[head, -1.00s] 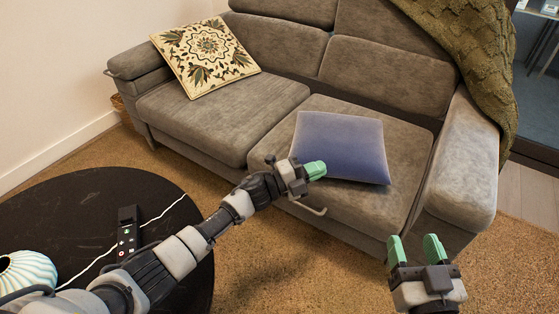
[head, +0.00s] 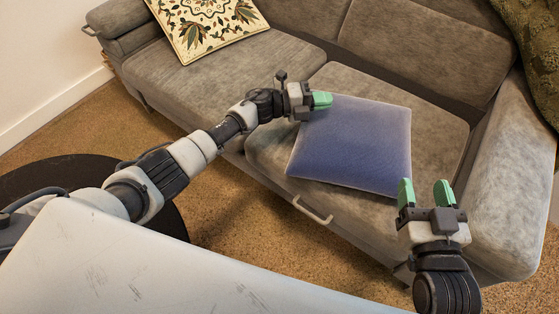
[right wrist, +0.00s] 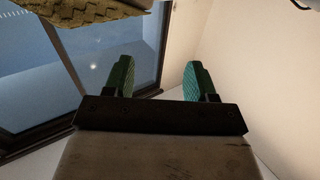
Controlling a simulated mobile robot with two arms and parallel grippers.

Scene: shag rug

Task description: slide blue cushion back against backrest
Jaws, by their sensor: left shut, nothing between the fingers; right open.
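The blue cushion (head: 352,146) lies flat on the right seat of the grey sofa, near the seat's front edge. Bare seat shows between it and the backrest (head: 420,48). My left gripper (head: 322,100) is shut and empty at the cushion's back left corner; I cannot tell whether it touches. My right gripper (head: 426,194) is open and empty, in front of the cushion's right side and apart from it. In the right wrist view, the right gripper's fingers (right wrist: 160,80) are spread with nothing between them, and the cushion is not in that view.
A patterned cushion (head: 205,22) leans on the left seat. The sofa's right armrest (head: 510,180) stands beside my right gripper. A green knitted throw (head: 533,50) hangs at the far right. A dark round table (head: 60,175) is at the left. A metal handle (head: 312,211) sticks out at the sofa front.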

